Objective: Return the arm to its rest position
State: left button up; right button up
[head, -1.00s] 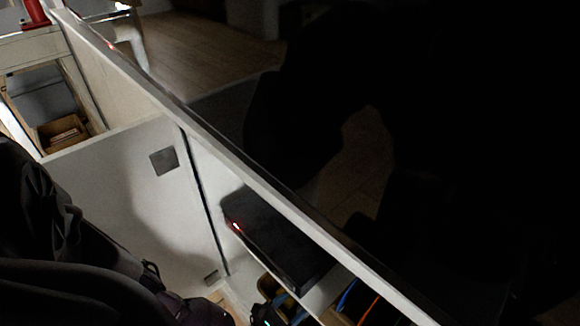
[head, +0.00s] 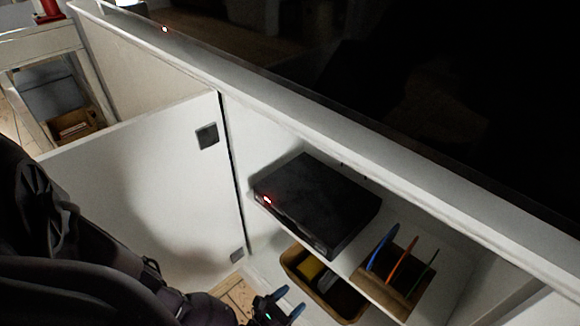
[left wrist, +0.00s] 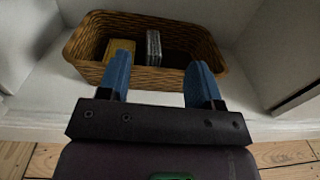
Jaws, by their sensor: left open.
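My left arm comes in from the left side of the head view. Its gripper (head: 291,300) is at the bottom, in front of the open white cabinet. In the left wrist view the two blue fingers (left wrist: 159,66) are spread apart with nothing held between them. They point at a wicker basket (left wrist: 88,70) in the bottom of the cabinet. The basket holds a yellow item (left wrist: 120,47) and a grey case-like item (left wrist: 153,47). From this view I cannot tell whether the fingers touch the rim. My right gripper is not in view.
The white cabinet door (head: 140,180) stands open to the left of the gripper. A black box (head: 315,200) with a red light sits on the shelf, beside a rack (head: 393,289) of thin coloured items. Floorboards (left wrist: 280,153) lie in front.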

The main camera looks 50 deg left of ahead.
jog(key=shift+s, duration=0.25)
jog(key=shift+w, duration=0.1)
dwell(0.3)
